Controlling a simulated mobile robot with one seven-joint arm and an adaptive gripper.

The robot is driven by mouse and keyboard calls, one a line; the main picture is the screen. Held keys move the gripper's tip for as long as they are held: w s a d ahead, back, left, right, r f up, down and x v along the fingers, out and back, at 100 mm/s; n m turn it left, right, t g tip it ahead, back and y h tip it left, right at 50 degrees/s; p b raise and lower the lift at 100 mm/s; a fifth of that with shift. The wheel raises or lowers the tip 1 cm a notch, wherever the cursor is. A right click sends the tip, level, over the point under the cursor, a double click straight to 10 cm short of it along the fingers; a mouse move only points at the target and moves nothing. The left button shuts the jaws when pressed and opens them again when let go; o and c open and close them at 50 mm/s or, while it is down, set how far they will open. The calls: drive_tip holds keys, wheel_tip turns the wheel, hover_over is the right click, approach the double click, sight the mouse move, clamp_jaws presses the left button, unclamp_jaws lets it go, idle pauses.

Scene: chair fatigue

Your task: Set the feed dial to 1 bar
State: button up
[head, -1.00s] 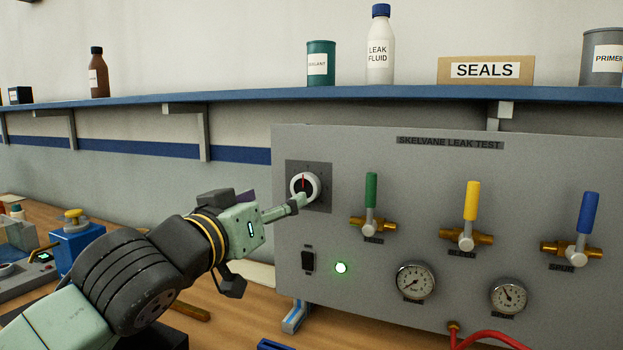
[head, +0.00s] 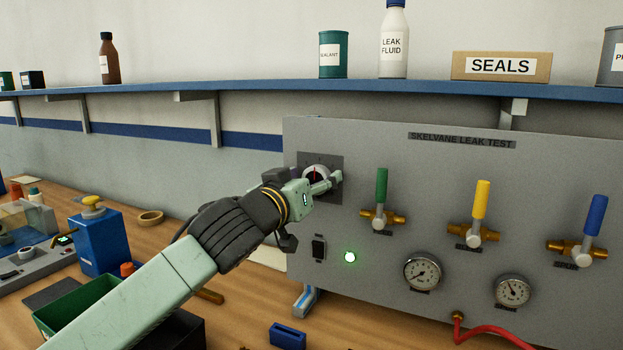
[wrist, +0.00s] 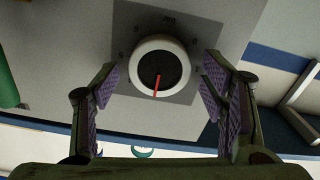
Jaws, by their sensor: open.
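In the wrist view the pointer runs toward the bottom of the picture. My gripper (wrist: 158,88) is open, one padded finger on each side of the dial, with gaps between the pads and the knob. In the head view my gripper (head: 333,183) is in front of the dial (head: 315,174) and hides part of it. The pointer there looks roughly upright.
The grey panel (head: 450,160) carries green (head: 381,186), yellow (head: 482,200) and blue (head: 593,212) valve handles right of the dial. Below are a black switch (head: 319,247), a lit green lamp (head: 350,257) and two gauges. A blue shelf (head: 260,94) runs above.

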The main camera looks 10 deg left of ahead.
drive_tip(key=shift+c, duration=0.5)
drive_tip(key=c, duration=1)
drive_tip(key=shift+c, duration=0.2)
drive_tip(key=shift+f+n+b, duration=0.2)
drive_tip(key=shift+n+b, duration=0.1)
drive_tip(key=shift+b, duration=0.6)
